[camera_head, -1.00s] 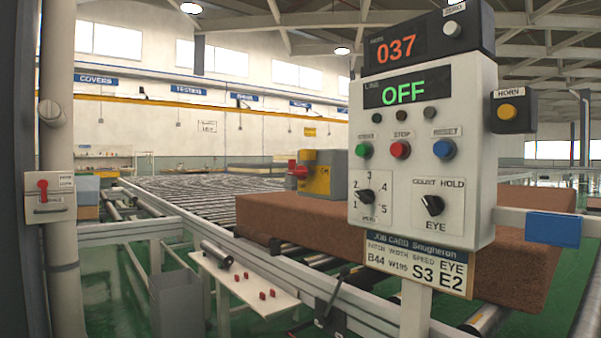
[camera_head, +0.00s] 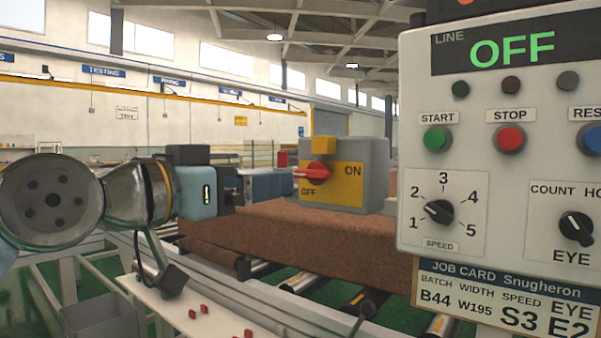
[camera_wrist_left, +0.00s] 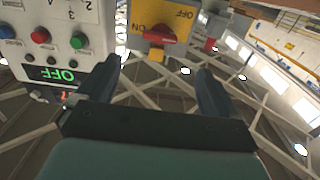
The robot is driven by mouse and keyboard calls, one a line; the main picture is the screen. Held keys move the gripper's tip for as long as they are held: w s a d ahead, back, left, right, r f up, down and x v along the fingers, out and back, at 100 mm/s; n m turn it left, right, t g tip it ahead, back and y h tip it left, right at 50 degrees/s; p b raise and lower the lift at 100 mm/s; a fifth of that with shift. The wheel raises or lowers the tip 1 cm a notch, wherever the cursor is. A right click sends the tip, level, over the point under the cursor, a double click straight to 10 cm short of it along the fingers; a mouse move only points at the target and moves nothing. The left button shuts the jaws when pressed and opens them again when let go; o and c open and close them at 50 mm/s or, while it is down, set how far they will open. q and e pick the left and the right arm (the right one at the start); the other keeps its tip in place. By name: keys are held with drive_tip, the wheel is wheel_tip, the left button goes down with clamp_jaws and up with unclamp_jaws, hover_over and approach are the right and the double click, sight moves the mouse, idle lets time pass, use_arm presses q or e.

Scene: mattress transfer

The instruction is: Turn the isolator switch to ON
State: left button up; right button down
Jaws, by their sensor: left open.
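The isolator switch is a grey box (camera_head: 366,165) with a yellow plate (camera_head: 345,180) marked OFF at lower left and ON at upper right. Its red handle (camera_head: 313,173) points left, toward the OFF side. My left gripper (camera_head: 236,187) is to the left of the handle, apart from it. In the left wrist view the gripper (camera_wrist_left: 158,78) is open and empty, its two dark fingers spread. That view is upside down; the red handle (camera_wrist_left: 160,35) shows beyond the fingertips, between them. My right gripper is not in view.
The white control panel (camera_head: 480,215) stands close on the right, its line display (camera_head: 512,50) reading OFF. A brown mattress (camera_head: 300,235) lies on rollers below the switch. A white shelf (camera_head: 190,310) with small red pieces is below my left arm.

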sight(308, 175)
use_arm(q)
drive_tip(key=p+x, duration=0.3)
drive_tip(key=x, duration=0.9)
drive_tip(key=shift+w+d, duration=0.1)
drive_tip(key=shift+w, duration=0.05)
drive_tip(key=shift+f, duration=0.1)
drive_tip(key=c, duration=1)
